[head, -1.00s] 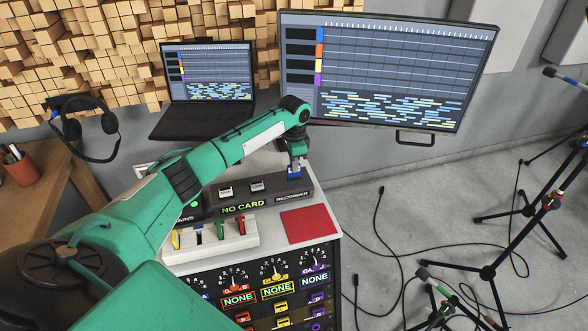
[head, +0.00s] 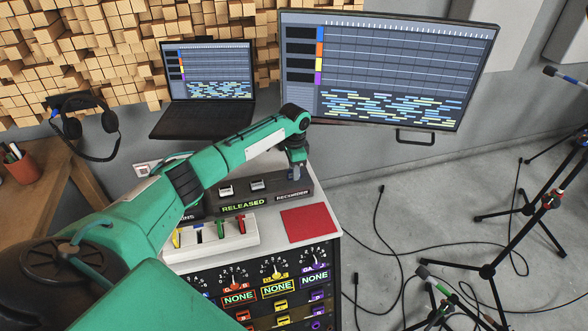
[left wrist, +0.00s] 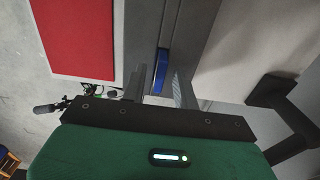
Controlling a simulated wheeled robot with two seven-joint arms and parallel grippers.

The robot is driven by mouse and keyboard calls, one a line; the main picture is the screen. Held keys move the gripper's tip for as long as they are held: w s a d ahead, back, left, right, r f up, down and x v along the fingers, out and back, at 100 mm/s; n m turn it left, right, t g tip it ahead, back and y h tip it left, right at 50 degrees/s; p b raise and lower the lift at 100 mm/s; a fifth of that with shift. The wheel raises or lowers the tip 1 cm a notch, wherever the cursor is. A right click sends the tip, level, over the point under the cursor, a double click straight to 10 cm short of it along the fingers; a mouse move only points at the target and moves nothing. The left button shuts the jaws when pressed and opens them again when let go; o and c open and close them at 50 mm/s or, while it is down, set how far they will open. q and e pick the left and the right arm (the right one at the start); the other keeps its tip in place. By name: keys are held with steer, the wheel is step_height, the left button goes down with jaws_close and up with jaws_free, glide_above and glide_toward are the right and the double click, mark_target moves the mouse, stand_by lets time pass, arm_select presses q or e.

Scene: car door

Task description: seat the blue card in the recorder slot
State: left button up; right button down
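The blue card (left wrist: 161,70) stands in the dark top of the recorder (head: 306,186), in line with its slot as far as the left wrist view shows. How deep it sits I cannot tell. My left gripper (head: 297,178) is over the recorder's right end. In the left wrist view its two fingers (left wrist: 159,92) are spread, one on each side of the card, with gaps between. In the head view the gripper mostly hides the card. The recorder's display (head: 244,205) reads RELEASED in green. My right gripper is not in view.
A red mat (head: 309,221) lies in front of the recorder. A white rack (head: 209,236) with coloured cards is to its left. The laptop (head: 204,90) and large monitor (head: 390,70) stand behind. Microphone stands (head: 487,271) and cables are on the floor at right.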

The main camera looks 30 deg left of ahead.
arm_select(q)
step_height(320, 180, up, 12)
steer(key=shift+b, duration=0.3)
steer(key=shift+r, duration=0.1)
